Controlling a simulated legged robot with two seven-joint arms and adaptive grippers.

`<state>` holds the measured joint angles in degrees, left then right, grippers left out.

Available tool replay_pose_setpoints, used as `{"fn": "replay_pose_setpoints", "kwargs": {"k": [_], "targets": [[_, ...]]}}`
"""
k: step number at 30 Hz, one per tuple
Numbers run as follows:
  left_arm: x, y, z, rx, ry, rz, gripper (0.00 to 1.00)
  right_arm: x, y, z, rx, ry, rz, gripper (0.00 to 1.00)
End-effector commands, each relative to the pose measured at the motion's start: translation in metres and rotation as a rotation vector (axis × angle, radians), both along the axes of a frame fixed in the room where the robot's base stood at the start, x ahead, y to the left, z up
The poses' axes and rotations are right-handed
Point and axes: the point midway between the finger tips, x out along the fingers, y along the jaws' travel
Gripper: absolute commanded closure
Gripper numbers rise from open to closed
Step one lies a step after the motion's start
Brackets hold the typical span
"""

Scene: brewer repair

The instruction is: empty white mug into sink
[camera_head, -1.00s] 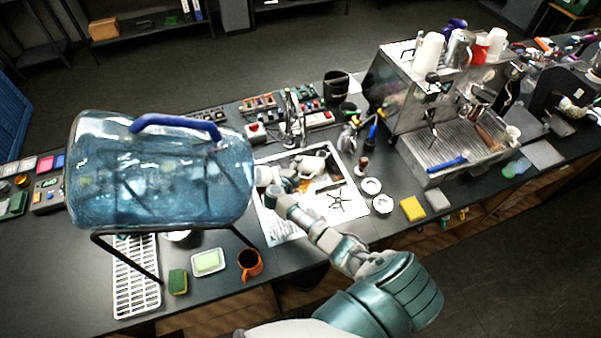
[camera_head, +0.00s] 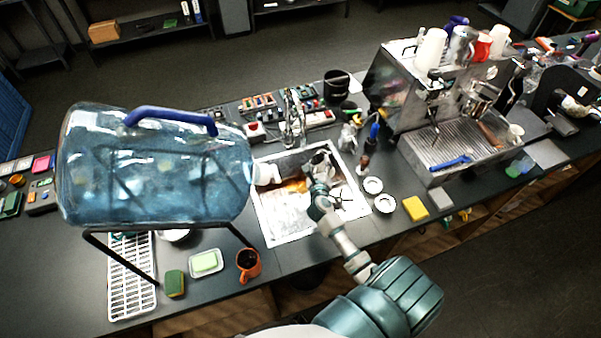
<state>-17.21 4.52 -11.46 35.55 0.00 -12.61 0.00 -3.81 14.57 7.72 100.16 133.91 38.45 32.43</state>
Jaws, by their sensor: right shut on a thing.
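The white mug (camera_head: 315,157) is over the back right part of the sink (camera_head: 277,232), small and partly covered by my right gripper. My right gripper (camera_head: 320,173) is shut on the mug, its arm reaching in from the lower right. A dark patch shows at the mug, but I cannot make out its contents. Brown-orange staining or liquid shows on the sink's left and middle part. My left gripper is not in view.
A large blue water bottle (camera_head: 150,175) lies on a black stand left of the sink. An orange mug (camera_head: 248,264), a green soap dish (camera_head: 206,262) and a sponge (camera_head: 174,283) stand in front. The espresso machine (camera_head: 440,135) is at the right. The faucet (camera_head: 292,120) rises behind the sink.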

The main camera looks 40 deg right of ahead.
Motion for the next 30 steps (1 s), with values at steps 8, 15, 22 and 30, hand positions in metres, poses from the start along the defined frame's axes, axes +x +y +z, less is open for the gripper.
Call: {"fn": "replay_pose_setpoints", "kwargs": {"k": [8,15,22,30], "targets": [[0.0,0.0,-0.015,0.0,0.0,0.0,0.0,-0.032,-0.021,0.014,0.178,-0.276,-0.002,0.81],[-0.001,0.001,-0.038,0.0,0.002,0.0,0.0,-0.045,-0.03,0.01,0.269,-0.417,0.0,0.81],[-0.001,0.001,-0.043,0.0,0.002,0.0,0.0,-0.049,-0.032,0.011,0.3,-0.462,0.0,0.81],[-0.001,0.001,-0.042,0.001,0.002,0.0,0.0,-0.05,-0.032,0.012,0.3,-0.464,0.0,0.81]]}}
